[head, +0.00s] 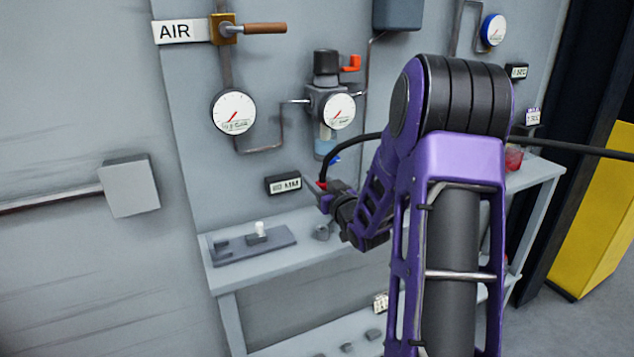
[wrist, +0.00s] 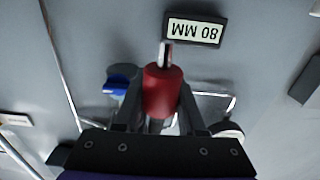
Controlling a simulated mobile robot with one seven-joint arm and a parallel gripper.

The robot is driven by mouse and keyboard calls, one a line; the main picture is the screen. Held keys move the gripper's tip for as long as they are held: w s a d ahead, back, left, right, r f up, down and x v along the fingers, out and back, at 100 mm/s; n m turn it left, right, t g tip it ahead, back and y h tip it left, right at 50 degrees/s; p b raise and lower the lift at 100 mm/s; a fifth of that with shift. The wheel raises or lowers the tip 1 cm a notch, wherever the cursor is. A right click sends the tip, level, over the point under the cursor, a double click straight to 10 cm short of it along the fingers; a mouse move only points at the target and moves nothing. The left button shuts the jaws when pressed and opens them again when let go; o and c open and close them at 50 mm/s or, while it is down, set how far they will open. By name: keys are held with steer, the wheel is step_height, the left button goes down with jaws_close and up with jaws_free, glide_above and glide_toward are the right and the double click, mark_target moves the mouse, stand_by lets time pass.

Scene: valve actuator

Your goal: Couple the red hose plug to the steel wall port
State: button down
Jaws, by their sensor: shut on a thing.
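The red hose plug (wrist: 163,90) is held between the two fingers of my gripper (wrist: 160,108) in the wrist view. A bright steel tip (wrist: 166,54) sticks out beyond the red body; I cannot tell whether it is the plug's own nose or part of the port. In the head view a little red of the plug (head: 321,185) shows at my gripper (head: 326,195), close to the wall, just right of the 80 MM label. The black hose (head: 350,143) arches from there to the right behind my arm. I cannot clearly make out the steel wall port.
The 80 MM label (head: 284,184) is on the wall; it appears upside down in the wrist view (wrist: 194,30). A regulator with a gauge (head: 338,110) hangs above my gripper.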

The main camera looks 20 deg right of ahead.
steer(key=shift+f+b, duration=2.85)
steer(key=shift+f, duration=0.05)
steer(key=shift+b, duration=0.9)
steer(key=shift+f, duration=1.65)
steer(key=shift+c, duration=2.1)
jaws_free()
steer(key=s+p, duration=0.6)
steer(key=s, duration=1.1)
steer(key=shift+s+d, duration=0.2)
steer(key=shift+d, duration=0.05)
